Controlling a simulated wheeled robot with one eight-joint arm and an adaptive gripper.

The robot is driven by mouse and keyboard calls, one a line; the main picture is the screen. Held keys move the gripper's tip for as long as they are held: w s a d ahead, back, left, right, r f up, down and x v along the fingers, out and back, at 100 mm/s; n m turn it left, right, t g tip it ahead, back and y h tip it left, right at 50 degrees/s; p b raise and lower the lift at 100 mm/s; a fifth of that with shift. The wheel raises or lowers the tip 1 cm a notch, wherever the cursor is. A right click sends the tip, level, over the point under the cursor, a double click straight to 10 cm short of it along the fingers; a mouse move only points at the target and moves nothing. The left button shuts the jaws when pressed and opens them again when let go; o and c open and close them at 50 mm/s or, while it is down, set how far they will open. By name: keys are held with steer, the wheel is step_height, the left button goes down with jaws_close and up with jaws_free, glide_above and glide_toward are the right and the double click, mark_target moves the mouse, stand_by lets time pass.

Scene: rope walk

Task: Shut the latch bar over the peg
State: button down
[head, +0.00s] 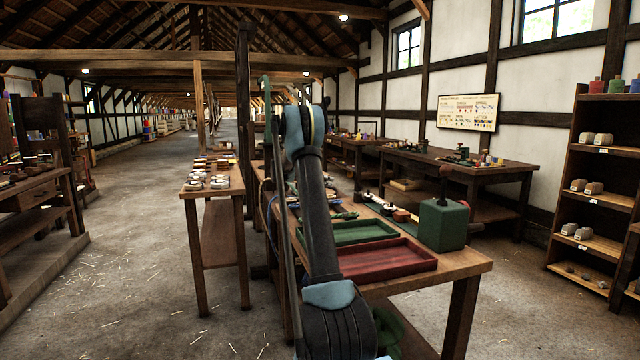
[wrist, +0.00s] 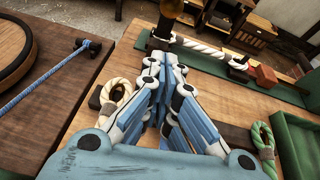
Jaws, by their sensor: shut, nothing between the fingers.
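My gripper (wrist: 165,66) is shut and empty in the wrist view, with its blue and white fingers pointing toward the far side of the bench. Just beyond the fingertips a long green base (wrist: 205,62) carries a white twisted rope (wrist: 205,48). A dark upright post (wrist: 170,12) with a brass-coloured band stands at its left end. A red-brown block (wrist: 264,77) sits toward its right end. I cannot tell which part is the latch bar or the peg. In the head view my arm hides the gripper, and the green base shows small behind the trays.
Rope loops (wrist: 263,142) lie on the bench beside the gripper. A green tray (head: 362,238), a red tray (head: 385,262) and a green box (head: 442,226) crowd the near bench end. A blue cord (wrist: 50,78) lies left. The aisle floor (head: 140,230) is clear.

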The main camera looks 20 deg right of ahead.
steer(key=d, duration=0.6)
steer(key=shift+w+d+r, duration=0.2)
steer(key=shift+w+d, duration=0.2)
steer(key=shift+w, duration=0.05)
steer(key=shift+a+r, duration=0.1)
